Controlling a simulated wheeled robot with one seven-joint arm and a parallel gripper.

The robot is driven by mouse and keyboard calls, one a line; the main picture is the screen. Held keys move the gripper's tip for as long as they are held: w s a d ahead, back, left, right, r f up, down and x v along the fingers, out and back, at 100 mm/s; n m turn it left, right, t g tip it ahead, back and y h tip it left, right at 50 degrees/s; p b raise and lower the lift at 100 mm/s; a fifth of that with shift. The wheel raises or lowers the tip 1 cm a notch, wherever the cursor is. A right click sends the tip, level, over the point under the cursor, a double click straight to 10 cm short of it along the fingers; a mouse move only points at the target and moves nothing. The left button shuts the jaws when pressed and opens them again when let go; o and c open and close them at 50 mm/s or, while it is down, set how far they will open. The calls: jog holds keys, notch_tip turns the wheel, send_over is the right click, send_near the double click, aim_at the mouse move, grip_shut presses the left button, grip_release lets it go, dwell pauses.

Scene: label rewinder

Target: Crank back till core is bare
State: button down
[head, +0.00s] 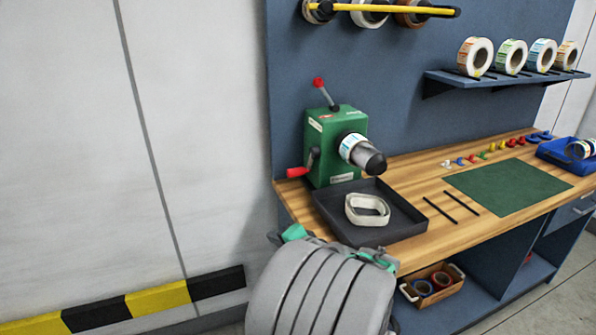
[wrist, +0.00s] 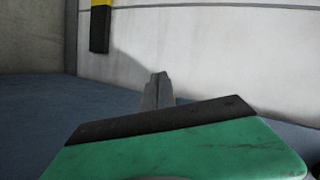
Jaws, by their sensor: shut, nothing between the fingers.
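The green label rewinder (head: 337,147) stands on the wooden bench in the head view. A lever with a red knob (head: 319,83) rises from its top. A crank with a red handle (head: 297,172) is at its left side. A white and blue label band (head: 351,149) is around the spindle beside the machine, and the dark spindle end (head: 373,162) sticks out to the right. How much is wound there is hard to tell. My gripper (wrist: 158,90) is shut and empty in the wrist view, pointing toward a pale wall. It is apart from the crank.
A black tray (head: 405,222) below the spindle holds a pale loop of strip (head: 366,210). A green mat (head: 508,187) lies to the right, with small coloured pieces behind it. Label rolls (head: 475,57) stand on a wall shelf. My arm fills the lower middle of the head view.

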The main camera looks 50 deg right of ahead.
jog(key=s+d+r+m+t+h, duration=0.1)
jog(key=s+d+r+m+h, duration=0.5)
jog(key=s+d, duration=0.45)
jog(key=p, duration=0.2)
send_near(294, 175)
jog(key=x, duration=0.6)
jog(key=shift+w+d+f, duration=0.1)
jog(key=shift+w+d, duration=0.15)
jog(key=shift+d, duration=0.1)
jog(key=b+x, duration=0.2)
jog(key=x, duration=0.1)
jog(key=shift+a, duration=0.1)
